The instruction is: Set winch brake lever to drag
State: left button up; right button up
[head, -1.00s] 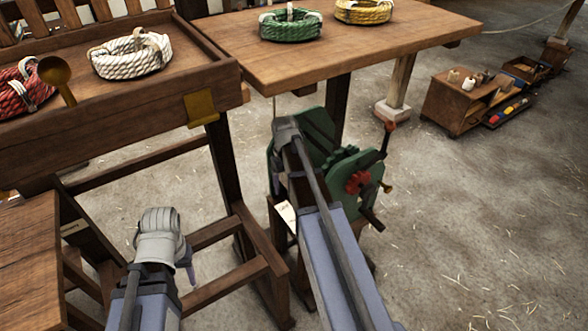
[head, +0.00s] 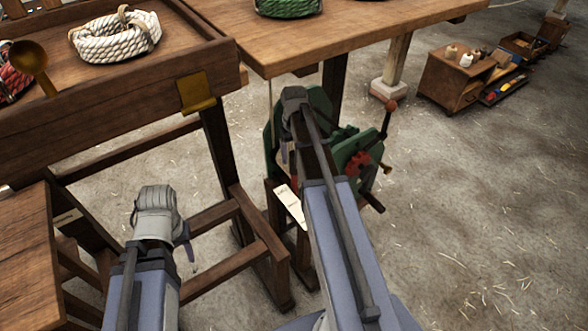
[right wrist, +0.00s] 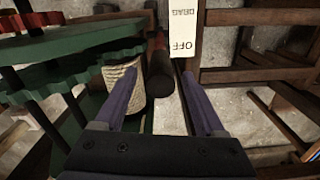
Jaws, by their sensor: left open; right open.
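The green winch (head: 357,152) stands on the floor beyond the front table legs, partly hidden by my right arm. A white label reading OFF and DRAG shows in the right wrist view (right wrist: 184,30), upside down, and in the head view (head: 288,203). My open right gripper (right wrist: 162,72) is at the winch, with a dark rounded bar (right wrist: 160,76), reddish at its far end, between its fingers; contact cannot be told. A rope-wound drum (right wrist: 120,88) is behind the left finger. My left gripper (head: 188,246) is open, low at left, its fingers mostly hidden.
A wooden bench with a white rope coil (head: 117,36) and a brass scoop (head: 30,60) is at left. A table (head: 300,50) with a green coil (head: 288,6) stands behind the winch. A wooden box (head: 455,80) is on the floor at right.

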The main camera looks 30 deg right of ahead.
aim_at(294, 167)
notch_tip(294, 167, down, 6)
jog(key=b, duration=0.5)
jog(key=shift+f+b, duration=0.2)
jog(key=shift+b, duration=0.1)
grip_shut()
jog(key=shift+s, duration=0.1)
dwell(0.9)
